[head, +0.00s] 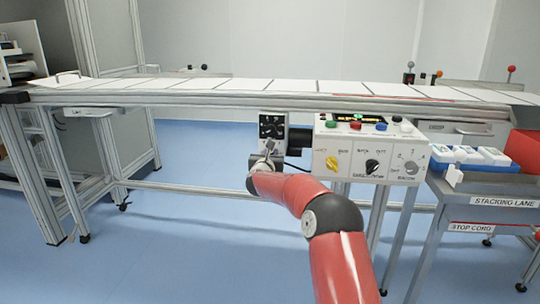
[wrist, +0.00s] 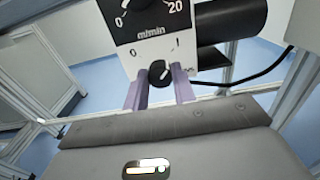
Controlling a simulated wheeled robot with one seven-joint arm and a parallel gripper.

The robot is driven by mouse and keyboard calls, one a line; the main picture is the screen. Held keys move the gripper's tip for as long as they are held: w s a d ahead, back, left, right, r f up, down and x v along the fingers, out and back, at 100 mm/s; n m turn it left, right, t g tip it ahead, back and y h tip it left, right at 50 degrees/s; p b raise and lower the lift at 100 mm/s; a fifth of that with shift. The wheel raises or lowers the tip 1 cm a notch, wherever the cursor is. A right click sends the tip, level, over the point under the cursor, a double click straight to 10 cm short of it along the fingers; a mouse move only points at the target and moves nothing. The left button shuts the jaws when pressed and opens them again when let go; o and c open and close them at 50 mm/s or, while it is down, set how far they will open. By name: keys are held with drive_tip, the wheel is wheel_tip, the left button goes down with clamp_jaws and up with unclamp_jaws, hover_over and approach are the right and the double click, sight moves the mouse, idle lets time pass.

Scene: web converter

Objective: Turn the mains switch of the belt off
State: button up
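The belt's small drive box (head: 272,127) hangs under the front rail of the belt. In the wrist view its white lower face (wrist: 186,52) carries the marks 0 at left and I at right. The mains switch, a black rotary knob (wrist: 160,73) with a pale pointer line, sits below them. The line slants up to the right, toward the I side. My gripper (wrist: 160,88) is at the box, its two purple fingers on either side of the knob. I cannot tell whether they touch it. In the head view my gripper (head: 262,163) partly covers the box's lower face.
A black speed dial (wrist: 142,5) marked m/min sits above the switch. A black cylinder (wrist: 232,25) and a cable lie to its right. A control panel (head: 367,150) with buttons and knobs is close by on the right. The belt (head: 270,86) runs above.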

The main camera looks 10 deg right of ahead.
drive_tip(key=shift+c, duration=1.1)
drive_tip(key=shift+f+n, duration=0.1)
drive_tip(key=shift+n, duration=0.2)
drive_tip(key=n, duration=1.7)
drive_tip(key=shift+a, duration=0.15)
drive_tip(key=shift+f+n, duration=0.1)
drive_tip(key=shift+n, duration=0.2)
drive_tip(key=o, duration=1)
